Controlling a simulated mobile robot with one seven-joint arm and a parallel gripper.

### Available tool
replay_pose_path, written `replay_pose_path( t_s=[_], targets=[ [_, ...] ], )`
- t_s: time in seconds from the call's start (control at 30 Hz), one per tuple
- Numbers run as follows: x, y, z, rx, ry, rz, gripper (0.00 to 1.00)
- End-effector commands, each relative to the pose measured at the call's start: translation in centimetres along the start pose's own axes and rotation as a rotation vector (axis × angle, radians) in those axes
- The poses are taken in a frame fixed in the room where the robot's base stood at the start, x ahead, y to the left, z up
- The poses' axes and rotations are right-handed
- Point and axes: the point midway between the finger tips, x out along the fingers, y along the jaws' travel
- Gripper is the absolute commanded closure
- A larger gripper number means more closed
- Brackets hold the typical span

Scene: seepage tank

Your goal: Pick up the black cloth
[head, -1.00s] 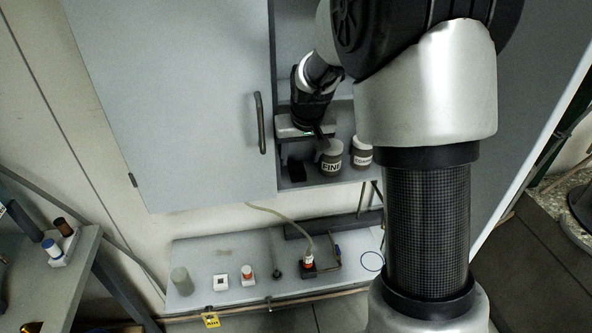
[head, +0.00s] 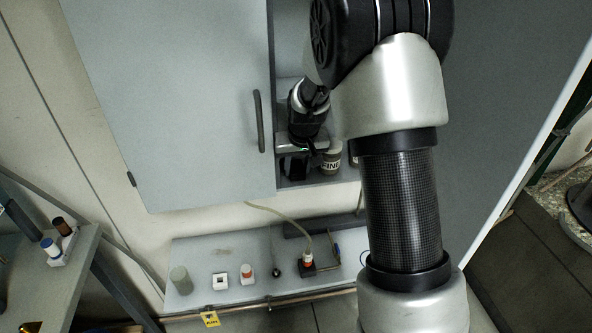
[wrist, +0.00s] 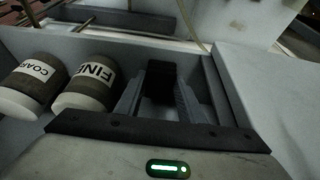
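The black cloth (head: 297,168) is a small dark bundle on the cabinet shelf, just below my gripper (head: 300,154) in the head view. In the wrist view the black cloth (wrist: 160,76) shows between and beyond the fingertips of my gripper (wrist: 162,88). The two fingers stand apart, one on each side of it. The gripper looks open; whether either finger touches the cloth is not clear. The cloth's lower part is in dark shadow.
A jar marked FINE (wrist: 88,84) stands close beside the gripper, with a jar marked COARSE (wrist: 30,86) beyond it. The cabinet door (head: 170,100) is on the left in the head view. A bench (head: 240,255) with small items lies below.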

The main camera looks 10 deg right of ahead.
Motion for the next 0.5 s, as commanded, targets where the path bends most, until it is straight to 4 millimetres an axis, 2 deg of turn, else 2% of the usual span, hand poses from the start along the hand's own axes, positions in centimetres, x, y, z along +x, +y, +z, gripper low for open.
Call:
replay_pose_path(
  t_s=[0.03, 0.1, 0.13, 0.5],
  targets=[
    [-0.01, 0.00, 0.00, 0.000, 0.000, 0.000, 0.74],
    [-0.01, 0.00, 0.00, 0.000, 0.000, 0.000, 0.86],
    [-0.02, 0.00, 0.01, 0.000, 0.000, 0.000, 0.88],
    [-0.58, -0.01, -0.28, -0.001, 0.002, 0.000, 0.88]
  ],
)
